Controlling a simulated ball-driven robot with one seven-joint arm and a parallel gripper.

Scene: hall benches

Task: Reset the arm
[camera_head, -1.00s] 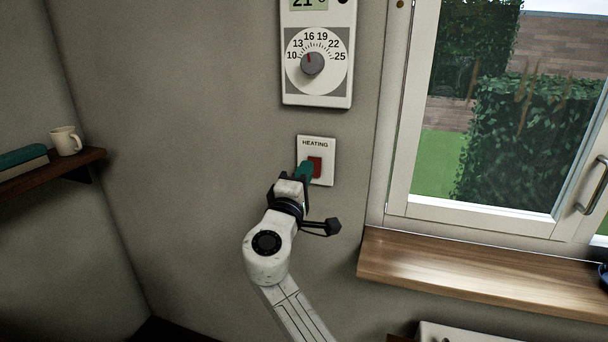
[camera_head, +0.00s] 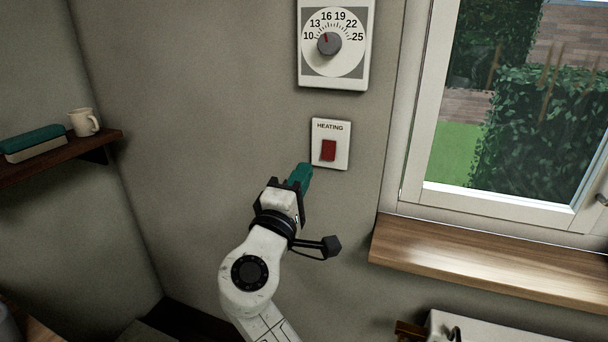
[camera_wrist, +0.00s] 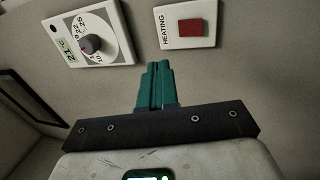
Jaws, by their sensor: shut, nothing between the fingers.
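My gripper (camera_head: 303,172) has green fingers, shut and empty, in front of the wall below and left of the heating switch. In the wrist view my gripper (camera_wrist: 156,70) points toward the wall, its fingers together. The heating switch (camera_head: 319,155) is a white plate with a red rocker, fully visible and apart from the fingers. It also shows in the wrist view (camera_wrist: 174,40), to the upper right of the fingers.
A thermostat dial (camera_head: 350,70) is on the wall above the switch. A window (camera_head: 412,150) with a wooden sill (camera_head: 480,262) is at the right. A white radiator (camera_head: 490,332) is at lower right.

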